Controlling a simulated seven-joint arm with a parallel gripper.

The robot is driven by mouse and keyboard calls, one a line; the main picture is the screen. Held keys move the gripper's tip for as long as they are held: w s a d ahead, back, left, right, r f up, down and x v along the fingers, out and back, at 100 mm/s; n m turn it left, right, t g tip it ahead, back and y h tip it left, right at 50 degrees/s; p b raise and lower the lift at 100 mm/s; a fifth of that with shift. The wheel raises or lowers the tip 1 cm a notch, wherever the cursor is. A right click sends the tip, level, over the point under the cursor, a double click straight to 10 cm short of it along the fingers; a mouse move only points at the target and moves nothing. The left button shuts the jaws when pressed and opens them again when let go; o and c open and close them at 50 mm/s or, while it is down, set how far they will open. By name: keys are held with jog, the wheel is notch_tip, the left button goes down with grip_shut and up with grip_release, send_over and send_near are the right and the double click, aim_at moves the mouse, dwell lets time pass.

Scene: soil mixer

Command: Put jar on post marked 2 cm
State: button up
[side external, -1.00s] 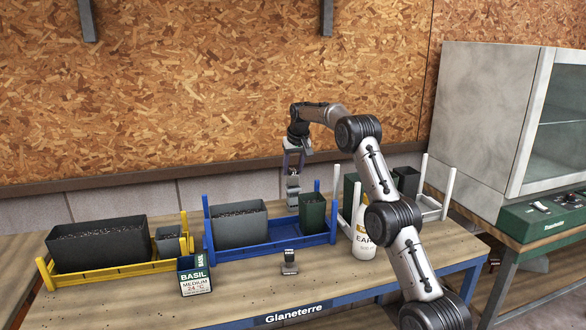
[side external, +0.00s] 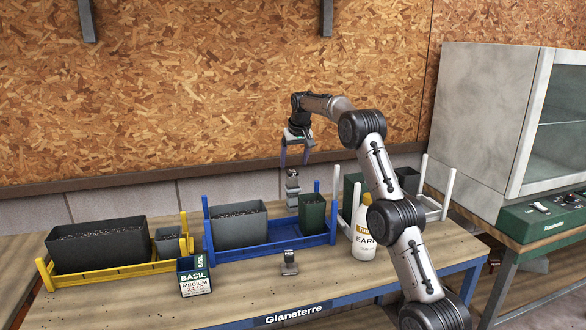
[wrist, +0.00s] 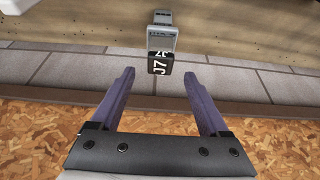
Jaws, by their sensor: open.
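My gripper (side external: 295,163) is open and empty. Its two purple fingers are well apart, and they also show in the wrist view (wrist: 160,100). Just below the fingertips in the side view is a small grey object (side external: 292,188), upright behind the blue rack and apart from the fingers. In the wrist view a grey piece with a black face (wrist: 160,64), bearing white characters, lies beyond the fingertips, centred between them. A similar small grey piece with a dark top (side external: 289,263) stands on the front of the bench. I cannot tell which is the jar or read a 2 cm mark.
A blue rack (side external: 270,243) holds a grey planter and a green pot. A yellow rack (side external: 110,272) and a white rack (side external: 447,190) flank it. A white bottle (side external: 363,232) and a BASIL box (side external: 194,280) stand in front. The wall (side external: 200,90) is close behind my gripper.

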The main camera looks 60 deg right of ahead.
jog(key=v, duration=0.8)
jog(key=s+a+r+n+t, duration=0.1)
jog(key=s+a+r+n, duration=0.15)
jog(key=a, duration=0.65)
jog(key=s+a+r+n+y, duration=0.1)
jog(key=s+a, duration=0.3)
jog(key=a, duration=0.5)
jog(key=s+a+r+n+t, duration=0.1)
jog(key=s+a+r, duration=0.15)
jog(key=a, duration=0.65)
jog(key=s+a+f+n, duration=0.1)
jog(key=s+a+f, duration=0.3)
jog(key=s, duration=0.3)
jog(key=s+a+f+n+y, duration=0.1)
jog(key=s+a+f+n, duration=0.1)
jog(key=s+a+f, duration=0.2)
jog(key=s+a+f+n+y, duration=0.1)
jog(key=s+a+f, duration=0.3)
jog(key=s, duration=0.5)
jog(key=shift+s+a, duration=0.4)
jog(key=shift+a, duration=0.05)
